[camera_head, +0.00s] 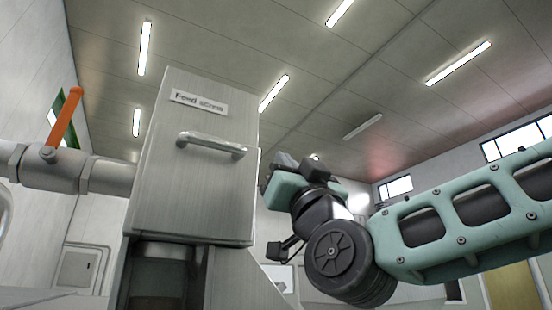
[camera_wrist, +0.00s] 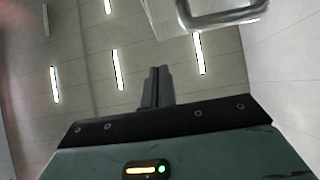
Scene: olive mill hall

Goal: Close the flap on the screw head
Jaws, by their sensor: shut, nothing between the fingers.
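The screw head is a grey metal box labelled "Feed screw" in the head view. Its front panel (camera_head: 190,190), which looks like the flap, carries a horizontal bar handle (camera_head: 212,145). I cannot tell from this low angle whether the panel stands ajar. My gripper (camera_head: 286,162) is just right of the box, with its fingers hard to make out there. In the wrist view the fingers (camera_wrist: 157,84) are together and empty, pointing up the picture. The handle (camera_wrist: 222,18) shows at the top right there, apart from the fingers.
A grey pipe (camera_head: 95,176) with an orange lever valve (camera_head: 64,120) joins the box from the left. A glassy, darker section (camera_head: 160,275) sits under the box. Above are the ceiling and strip lights. The space above my gripper looks free.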

